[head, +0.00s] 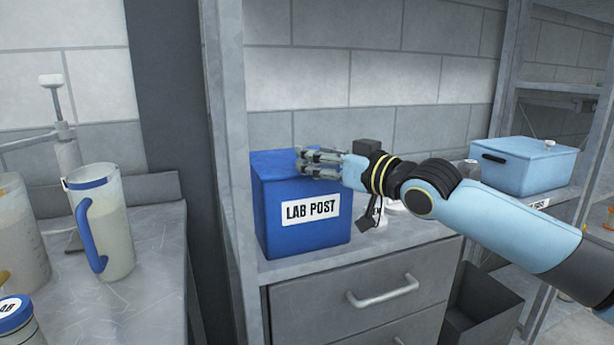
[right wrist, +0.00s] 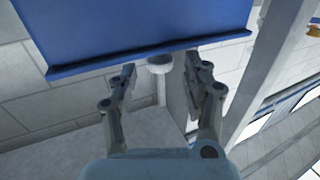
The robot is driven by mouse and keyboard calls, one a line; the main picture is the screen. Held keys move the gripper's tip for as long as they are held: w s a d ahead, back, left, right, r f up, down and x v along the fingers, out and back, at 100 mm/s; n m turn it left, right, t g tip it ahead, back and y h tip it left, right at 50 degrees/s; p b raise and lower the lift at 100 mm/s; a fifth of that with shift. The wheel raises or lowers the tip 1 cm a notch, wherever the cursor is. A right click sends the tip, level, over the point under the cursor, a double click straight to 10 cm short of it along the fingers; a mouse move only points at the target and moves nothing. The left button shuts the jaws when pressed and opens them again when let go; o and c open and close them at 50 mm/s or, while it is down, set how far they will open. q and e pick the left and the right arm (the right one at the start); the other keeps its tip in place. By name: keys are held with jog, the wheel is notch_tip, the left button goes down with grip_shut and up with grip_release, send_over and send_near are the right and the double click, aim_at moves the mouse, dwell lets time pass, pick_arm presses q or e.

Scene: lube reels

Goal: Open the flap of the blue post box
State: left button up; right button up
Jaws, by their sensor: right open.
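The blue post box (head: 282,235), with a white "LAB POST" label (head: 310,208), stands upright on a grey counter left of centre in the head view. My right gripper (head: 299,160) is at the upper front of the box, near its top edge. Its fingers are spread and hold nothing. In the right wrist view the blue box (right wrist: 140,25) fills the top, with a lip along its lower edge just beyond the open fingers (right wrist: 160,76). The gripper partly hides the box's upper front, and I cannot make out the flap's outline or whether fingers touch it. My left gripper is not in view.
A light blue lidded box (head: 525,168) sits on the shelf at right. A grey drawer unit (head: 345,310) is below the post box. A blue-handled jug (head: 108,230) stands on the left bench.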

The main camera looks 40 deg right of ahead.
jog(key=shift+w+a+b, duration=0.15)
jog(key=shift+w+b, duration=0.1)
jog(key=shift+w, duration=0.55)
jog(key=shift+w+a+b, duration=0.15)
jog(key=shift+w+b, duration=0.05)
jog(key=shift+w, duration=0.6)
grip_shut()
jog(key=shift+w+f, duration=0.1)
